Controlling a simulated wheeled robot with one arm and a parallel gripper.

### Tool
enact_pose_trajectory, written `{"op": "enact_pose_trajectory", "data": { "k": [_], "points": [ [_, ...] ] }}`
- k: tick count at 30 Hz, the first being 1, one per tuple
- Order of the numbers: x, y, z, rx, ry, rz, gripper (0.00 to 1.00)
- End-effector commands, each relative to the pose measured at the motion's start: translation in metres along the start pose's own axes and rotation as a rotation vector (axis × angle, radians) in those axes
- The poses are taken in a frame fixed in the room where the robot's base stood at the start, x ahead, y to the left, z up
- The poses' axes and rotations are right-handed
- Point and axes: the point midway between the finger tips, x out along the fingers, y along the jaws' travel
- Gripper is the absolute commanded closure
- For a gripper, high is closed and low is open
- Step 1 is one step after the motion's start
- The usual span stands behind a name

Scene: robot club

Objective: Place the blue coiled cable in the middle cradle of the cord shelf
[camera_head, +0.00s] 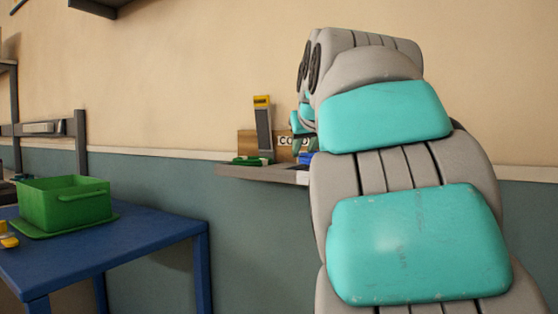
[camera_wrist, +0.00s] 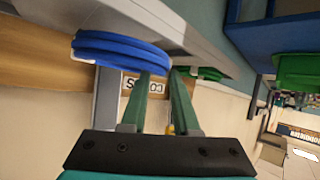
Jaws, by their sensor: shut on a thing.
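The blue coiled cable (camera_wrist: 115,50) is at my fingertips in the wrist view, close against the grey ledge of the cord shelf (camera_wrist: 205,50). My gripper (camera_wrist: 163,75) is shut on its near edge. In the head view a bit of the blue cable (camera_head: 306,158) shows beside my arm, at shelf height. The cord shelf (camera_head: 262,172) is on the wall, with a wooden board and a partly covered label (camera_head: 286,141) behind it. A green coil (camera_head: 249,161) sits at the shelf's left part. The middle cradle cannot be made out; my arm hides the shelf's right part.
A grey upright thing with a yellow top (camera_head: 263,125) stands at the back of the shelf, near my gripper. A blue table (camera_head: 120,243) at left bears a green bin (camera_head: 62,207). My arm covers much of the right side.

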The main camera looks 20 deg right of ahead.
Motion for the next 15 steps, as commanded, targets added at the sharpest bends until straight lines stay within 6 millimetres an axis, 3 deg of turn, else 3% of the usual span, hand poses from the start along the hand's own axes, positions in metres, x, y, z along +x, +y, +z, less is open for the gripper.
{"op": "enact_pose_trajectory", "data": {
  "k": [9,15],
  "points": [
    [0.034,0.000,0.007,0.000,-0.004,0.000,1.00],
    [0.038,-0.001,0.007,0.000,-0.007,-0.002,1.00]
  ]
}}
